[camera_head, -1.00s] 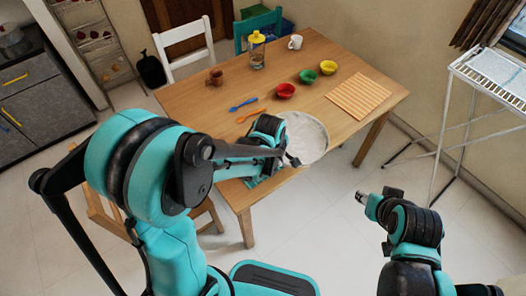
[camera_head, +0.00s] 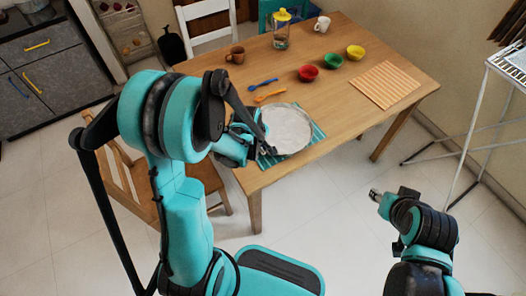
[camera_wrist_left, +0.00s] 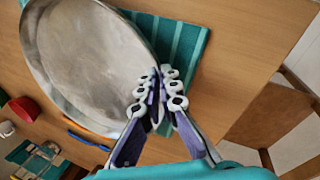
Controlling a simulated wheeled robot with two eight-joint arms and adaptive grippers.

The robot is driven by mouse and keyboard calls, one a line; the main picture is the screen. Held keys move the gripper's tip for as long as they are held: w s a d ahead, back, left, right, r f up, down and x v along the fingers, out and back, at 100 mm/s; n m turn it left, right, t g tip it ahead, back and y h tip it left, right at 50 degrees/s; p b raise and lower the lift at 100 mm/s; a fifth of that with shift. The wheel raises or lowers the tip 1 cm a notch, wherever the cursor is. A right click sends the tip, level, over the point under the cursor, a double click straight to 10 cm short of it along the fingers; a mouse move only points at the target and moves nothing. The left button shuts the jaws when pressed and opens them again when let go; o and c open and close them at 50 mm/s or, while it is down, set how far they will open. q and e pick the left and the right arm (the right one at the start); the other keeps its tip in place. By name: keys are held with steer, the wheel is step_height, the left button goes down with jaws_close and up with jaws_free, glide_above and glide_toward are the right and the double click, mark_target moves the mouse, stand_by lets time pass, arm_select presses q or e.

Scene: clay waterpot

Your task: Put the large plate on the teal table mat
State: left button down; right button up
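The large plate (camera_head: 287,128) is round and pale grey. It lies over the teal striped table mat (camera_head: 317,136) near the table's front edge, covering most of it; I cannot tell whether it touches the mat. In the left wrist view the plate (camera_wrist_left: 85,55) fills the upper left, with the mat (camera_wrist_left: 188,48) showing beyond its rim. My left gripper (camera_head: 265,148) is at the plate's near left rim. In the wrist view its fingers (camera_wrist_left: 161,80) are close together on the rim. My right gripper (camera_head: 376,194) is off the table's front right side, apart from everything; its opening is unclear.
On the wooden table (camera_head: 340,120) are an orange spoon (camera_head: 270,96), a blue spoon (camera_head: 263,84), red (camera_head: 308,73), green (camera_head: 333,61) and yellow (camera_head: 355,52) bowls, an orange striped mat (camera_head: 384,86) and a brown mug (camera_head: 236,55). A wooden chair (camera_head: 130,190) stands at the left.

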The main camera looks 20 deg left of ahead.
arm_select(q)
steer(key=shift+f, duration=0.6)
steer(key=shift+r, duration=0.15)
arm_select(e)
steer(key=shift+f, duration=0.25)
arm_select(q)
steer(key=c, duration=2.2)
jaws_free()
steer(key=o, duration=0.5)
arm_select(e)
steer(key=shift+f, duration=0.1)
